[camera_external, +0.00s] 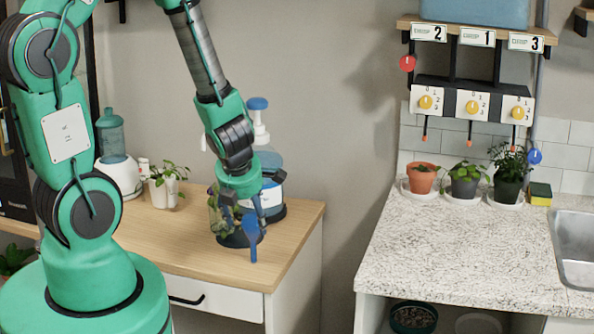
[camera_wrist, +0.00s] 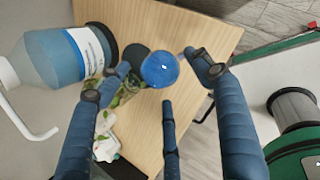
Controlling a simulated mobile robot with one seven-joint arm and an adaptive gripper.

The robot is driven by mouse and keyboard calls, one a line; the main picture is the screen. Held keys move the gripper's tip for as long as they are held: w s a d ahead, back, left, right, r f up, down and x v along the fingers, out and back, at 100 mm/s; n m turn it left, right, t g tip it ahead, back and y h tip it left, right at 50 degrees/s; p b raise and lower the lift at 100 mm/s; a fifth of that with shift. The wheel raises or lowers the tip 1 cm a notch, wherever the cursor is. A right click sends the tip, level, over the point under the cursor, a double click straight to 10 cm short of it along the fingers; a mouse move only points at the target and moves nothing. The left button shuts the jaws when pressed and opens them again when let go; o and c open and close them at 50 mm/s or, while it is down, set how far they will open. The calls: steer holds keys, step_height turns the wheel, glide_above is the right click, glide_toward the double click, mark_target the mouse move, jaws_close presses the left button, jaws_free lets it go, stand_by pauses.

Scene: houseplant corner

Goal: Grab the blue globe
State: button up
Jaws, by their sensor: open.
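The blue globe (camera_wrist: 160,69) is a glossy round ball in the upper middle of the wrist view. It lies between the spread dark-blue fingertips of my gripper (camera_wrist: 164,82), with visible gaps around it. Whether any finger touches it is not clear. In the external view my gripper (camera_external: 248,228) hangs fingers down over the right part of the wooden counter. There the globe cannot be told apart from the blue fingers. My gripper is open and holds nothing.
A blue pump bottle (camera_external: 268,172) stands close behind my gripper; it also shows in the wrist view (camera_wrist: 62,55). A glass jar with greenery (camera_external: 220,212) is beside the fingers. A white potted plant (camera_external: 165,190) stands left. The wooden counter (camera_external: 285,240) is clear in front.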

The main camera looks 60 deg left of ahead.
mark_target(253, 238)
steer(key=shift+b+x, duration=1.15)
steer(key=shift+x, duration=1.1)
steer(key=shift+d, duration=0.1)
steer(key=c, duration=1.3)
